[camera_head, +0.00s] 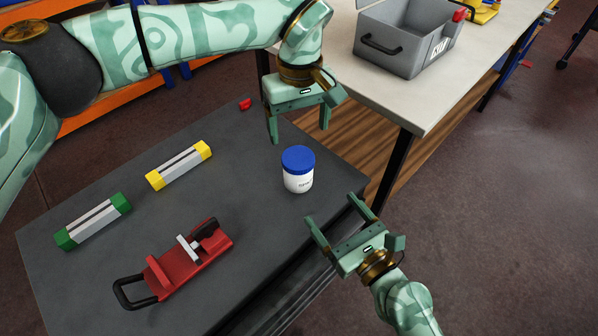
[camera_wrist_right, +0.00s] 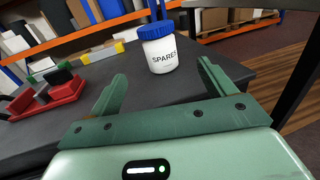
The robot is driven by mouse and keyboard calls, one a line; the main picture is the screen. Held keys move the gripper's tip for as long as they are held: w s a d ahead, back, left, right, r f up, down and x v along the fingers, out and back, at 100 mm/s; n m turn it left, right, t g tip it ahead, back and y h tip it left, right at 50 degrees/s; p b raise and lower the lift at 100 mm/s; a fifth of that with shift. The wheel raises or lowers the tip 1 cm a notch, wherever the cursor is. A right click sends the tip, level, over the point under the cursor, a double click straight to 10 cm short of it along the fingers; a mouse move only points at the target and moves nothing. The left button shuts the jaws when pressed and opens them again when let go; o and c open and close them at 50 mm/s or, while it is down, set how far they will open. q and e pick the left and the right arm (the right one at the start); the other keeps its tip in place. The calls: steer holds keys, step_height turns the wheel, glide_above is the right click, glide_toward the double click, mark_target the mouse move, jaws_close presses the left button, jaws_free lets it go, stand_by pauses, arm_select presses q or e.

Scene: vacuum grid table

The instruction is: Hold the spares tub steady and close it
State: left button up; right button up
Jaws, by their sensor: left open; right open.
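The spares tub (camera_head: 298,178) is a white jar with a blue lid (camera_head: 298,158), upright on the dark grey table near its right edge. The lid sits on top of the tub; I cannot tell how tightly. In the right wrist view the tub (camera_wrist_right: 160,53) shows its "SPARES" label, beyond the fingers. My left gripper (camera_head: 299,132) is open and empty, above and behind the tub. My right gripper (camera_head: 339,211) is open and empty, in front and to the right of the tub, its fingers pointing toward it. Neither gripper appears to touch the tub.
A red tool with a black handle (camera_head: 180,265) lies at the table's front left. A green-ended bar (camera_head: 93,221) and a yellow-ended bar (camera_head: 180,165) lie at the left. A small red piece (camera_head: 246,104) lies at the back. A grey bin (camera_head: 400,50) stands on the pale bench.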

mark_target(306, 179)
arm_select(q)
steer(key=shift+a, duration=0.15)
arm_select(e)
steer(key=x, duration=1.3)
steer(key=shift+w+a, duration=0.15)
steer(key=shift+a, duration=0.05)
